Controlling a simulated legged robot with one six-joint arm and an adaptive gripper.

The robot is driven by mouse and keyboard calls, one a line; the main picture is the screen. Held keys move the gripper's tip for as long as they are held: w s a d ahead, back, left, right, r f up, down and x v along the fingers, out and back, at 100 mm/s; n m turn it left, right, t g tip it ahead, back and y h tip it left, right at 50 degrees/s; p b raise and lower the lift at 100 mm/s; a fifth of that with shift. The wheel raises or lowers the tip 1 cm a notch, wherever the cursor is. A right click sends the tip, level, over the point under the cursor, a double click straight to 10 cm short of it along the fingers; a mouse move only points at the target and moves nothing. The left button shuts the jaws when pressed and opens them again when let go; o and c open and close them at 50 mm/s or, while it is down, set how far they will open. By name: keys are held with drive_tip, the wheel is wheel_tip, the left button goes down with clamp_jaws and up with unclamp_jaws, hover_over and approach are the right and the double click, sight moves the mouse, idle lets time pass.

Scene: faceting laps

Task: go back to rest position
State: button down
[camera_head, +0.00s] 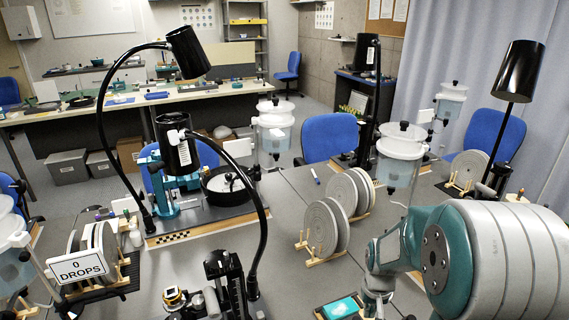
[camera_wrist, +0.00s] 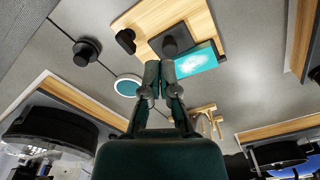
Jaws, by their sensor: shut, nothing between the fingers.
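My gripper (camera_wrist: 159,74) points into the scene in the wrist view, with its two dark fingers together and nothing between them. It hangs over the grey table (camera_wrist: 225,85). A teal pad (camera_wrist: 196,60) on a wooden board (camera_wrist: 195,18) lies just beyond the fingertips, to the right. A round teal-topped disc (camera_wrist: 127,86) is close to the left of the fingertips. In the head view my arm comes in from the right and bends down over the table; the fingertips are hard to make out there.
Discs on wooden racks (camera_head: 322,230) stand left of my arm. A clear tank (camera_head: 399,158) stands just behind it. A black lamp (camera_head: 515,70) rises at the right. A curved-neck lamp (camera_head: 178,150) and a card reading "0 DROPS" (camera_head: 80,268) are at the left. The table middle has bare patches.

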drive_tip(key=s+a+r+n+t, duration=0.1)
drive_tip(key=s+a+r, duration=0.3)
drive_tip(key=s+r, duration=0.4)
drive_tip(key=s+a+r+t, duration=0.4)
drive_tip(key=s+r, duration=0.5)
drive_tip(key=r, duration=0.4)
drive_tip(key=shift+s+a+r+n, duration=0.15)
drive_tip(key=shift+a+r+n, duration=0.1)
drive_tip(key=shift+n, duration=0.15)
